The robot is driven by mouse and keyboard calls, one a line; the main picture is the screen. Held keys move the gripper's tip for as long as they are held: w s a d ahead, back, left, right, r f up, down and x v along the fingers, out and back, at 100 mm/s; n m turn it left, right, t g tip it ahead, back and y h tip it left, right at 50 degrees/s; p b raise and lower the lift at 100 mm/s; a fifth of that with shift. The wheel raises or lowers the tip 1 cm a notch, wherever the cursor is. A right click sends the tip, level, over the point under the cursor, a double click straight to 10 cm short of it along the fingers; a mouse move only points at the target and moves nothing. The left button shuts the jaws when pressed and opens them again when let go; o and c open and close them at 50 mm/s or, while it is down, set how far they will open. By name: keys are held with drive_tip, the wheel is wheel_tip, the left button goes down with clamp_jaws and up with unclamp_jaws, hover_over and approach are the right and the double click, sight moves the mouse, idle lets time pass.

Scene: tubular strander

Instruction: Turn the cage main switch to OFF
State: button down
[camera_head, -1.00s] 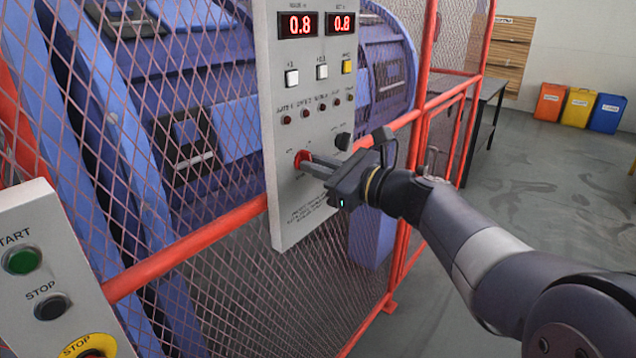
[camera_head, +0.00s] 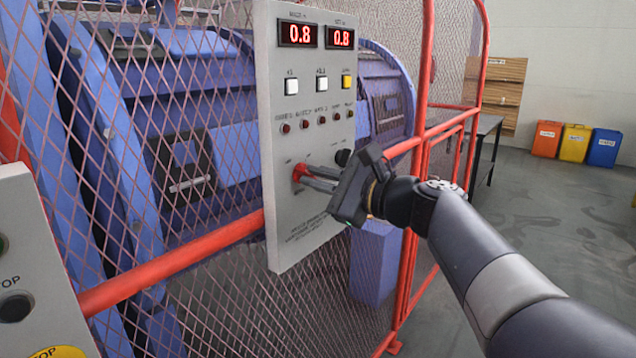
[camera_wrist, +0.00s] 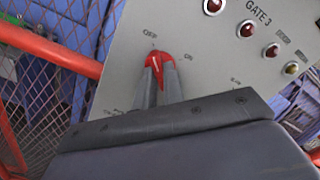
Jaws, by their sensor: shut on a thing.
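The cage main switch is a red rotary knob (camera_head: 299,173) low on the left of the grey control panel (camera_head: 285,215). In the wrist view the red knob (camera_wrist: 157,62) sits between the fingertips, below the OFF and ON labels. Its white pointer line points up and slightly left, towards the OFF label. My gripper (camera_head: 305,177) is shut on the knob, reaching it from the right; it also shows in the wrist view (camera_wrist: 160,72). The fingers hide the knob's lower sides. In the head view the gripper body looks tilted.
Indicator lamps, push buttons and two red displays reading 0.8 are above. Red rails (camera_head: 170,262) and mesh guard surround the panel. Another box with a STOP button (camera_head: 15,308) is at lower left.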

idle(0.3)
drive_tip(key=c, duration=1.5)
unclamp_jaws()
drive_tip(key=shift+s+d, duration=0.1)
drive_tip(key=v, duration=1)
drive_tip(key=shift+s+d, duration=0.2)
drive_tip(key=shift+a, duration=0.1)
drive_tip(key=x, duration=1)
drive_tip(key=shift+w+a, duration=0.25)
drive_tip(key=shift+w, duration=0.05)
drive_tip(key=shift+s+d, duration=0.1)
drive_tip(key=shift+d, duration=0.05)
